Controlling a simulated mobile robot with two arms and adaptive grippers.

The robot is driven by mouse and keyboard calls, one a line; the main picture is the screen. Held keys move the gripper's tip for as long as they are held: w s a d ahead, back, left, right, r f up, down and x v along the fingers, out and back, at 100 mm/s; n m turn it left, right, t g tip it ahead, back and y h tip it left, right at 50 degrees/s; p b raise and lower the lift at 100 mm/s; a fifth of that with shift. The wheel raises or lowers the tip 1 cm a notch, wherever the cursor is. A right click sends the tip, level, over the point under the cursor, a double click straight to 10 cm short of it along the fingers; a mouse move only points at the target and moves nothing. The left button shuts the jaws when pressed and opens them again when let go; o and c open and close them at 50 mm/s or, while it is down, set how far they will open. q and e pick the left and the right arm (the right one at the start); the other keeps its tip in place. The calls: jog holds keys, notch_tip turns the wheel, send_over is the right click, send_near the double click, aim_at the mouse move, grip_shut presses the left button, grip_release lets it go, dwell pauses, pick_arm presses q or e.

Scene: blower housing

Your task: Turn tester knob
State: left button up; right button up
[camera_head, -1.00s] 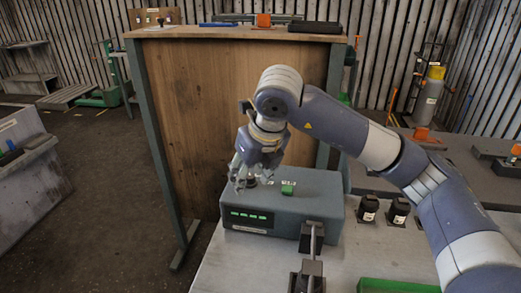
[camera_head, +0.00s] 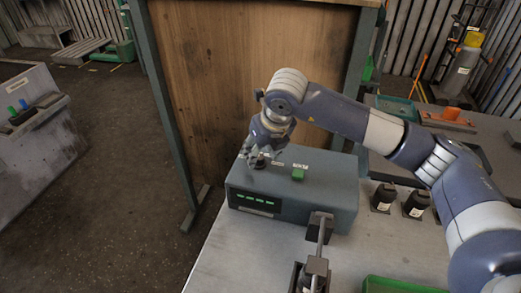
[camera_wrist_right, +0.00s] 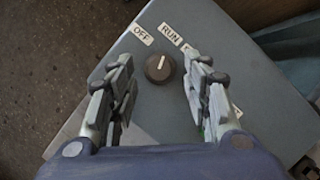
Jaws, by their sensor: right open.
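The tester (camera_head: 290,196) is a grey-blue box on the bench, with a green display on its front and a green button (camera_head: 298,174) on top. Its knob (camera_wrist_right: 159,68) is black and round with a white pointer line, and labels OFF and RUN stand beyond it. In the right wrist view the pointer points up, between those labels, nearer RUN. My right gripper (camera_wrist_right: 163,85) is open, pointing down, with one finger on each side of the knob and gaps visible. In the head view the right gripper (camera_head: 258,158) hovers at the knob (camera_head: 259,164).
A wooden panel (camera_head: 255,80) stands behind the tester. Two black cylindrical parts (camera_head: 398,200) stand to its right. A clamp-like fixture (camera_head: 318,250) and a green tray (camera_head: 400,285) are in front.

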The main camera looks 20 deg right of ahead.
jog(key=shift+x, duration=0.8)
jog(key=shift+c, duration=0.8)
jog(key=c, duration=0.9)
pick_arm(q)
jog(key=shift+w+d+r, duration=0.15)
jog(key=shift+d+r, duration=0.05)
jog(key=shift+d, duration=0.1)
jog(key=shift+f, duration=0.1)
